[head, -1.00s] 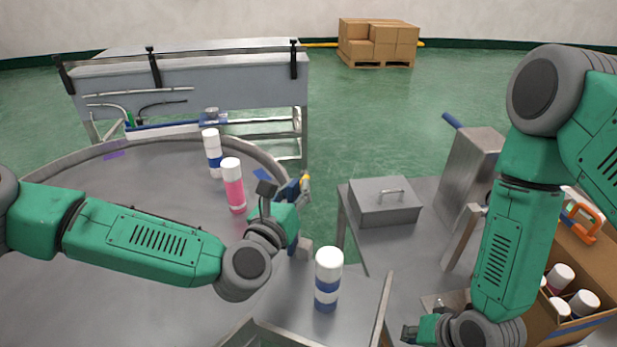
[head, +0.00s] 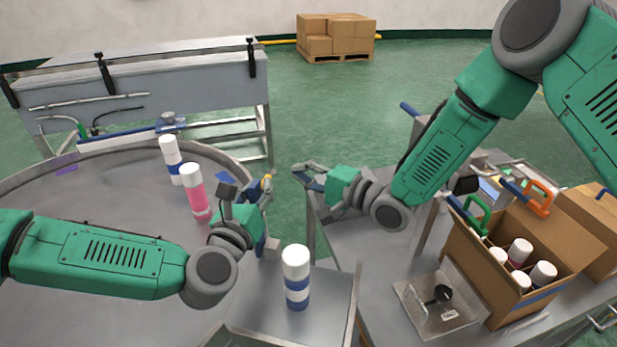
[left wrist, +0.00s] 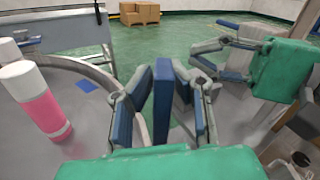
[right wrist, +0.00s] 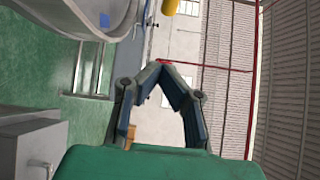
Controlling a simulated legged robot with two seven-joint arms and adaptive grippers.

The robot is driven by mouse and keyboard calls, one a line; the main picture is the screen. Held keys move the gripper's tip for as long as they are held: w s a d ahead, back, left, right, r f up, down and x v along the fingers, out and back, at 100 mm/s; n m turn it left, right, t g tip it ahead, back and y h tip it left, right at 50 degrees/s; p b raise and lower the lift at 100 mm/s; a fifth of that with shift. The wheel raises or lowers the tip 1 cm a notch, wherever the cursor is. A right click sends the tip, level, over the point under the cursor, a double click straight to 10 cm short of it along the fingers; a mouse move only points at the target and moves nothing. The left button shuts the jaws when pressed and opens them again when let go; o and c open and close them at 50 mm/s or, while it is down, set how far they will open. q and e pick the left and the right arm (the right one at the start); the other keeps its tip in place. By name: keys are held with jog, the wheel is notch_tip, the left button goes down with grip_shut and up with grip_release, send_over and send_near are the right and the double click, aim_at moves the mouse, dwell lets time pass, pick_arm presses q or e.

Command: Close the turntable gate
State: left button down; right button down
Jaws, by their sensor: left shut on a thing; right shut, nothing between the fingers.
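The round grey turntable (head: 90,262) fills the left of the head view. A blue upright plate (left wrist: 163,100), seemingly the gate, stands between the fingers of my left gripper (head: 264,212) in the left wrist view. That gripper is shut on it at the turntable's right rim; my fingers hide much of it in the head view. My right gripper (head: 306,174) is shut and empty, held to the right of the left one, apart from it. Its fingers meet at the tips in the right wrist view (right wrist: 158,68).
A pink can (head: 195,192) and a white-blue can (head: 170,158) stand on the turntable. Another white-blue can (head: 296,278) stands on the outfeed plate, close to my left wrist. An open carton (head: 480,262) of cans and a clear tray (head: 437,305) occupy the right bench.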

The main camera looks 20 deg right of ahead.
pick_arm(q)
jog(key=shift+w+r, duration=0.15)
jog(key=shift+w, duration=0.05)
pick_arm(e)
jog(key=a, duration=0.5)
jog(key=shift+w+a, duration=0.15)
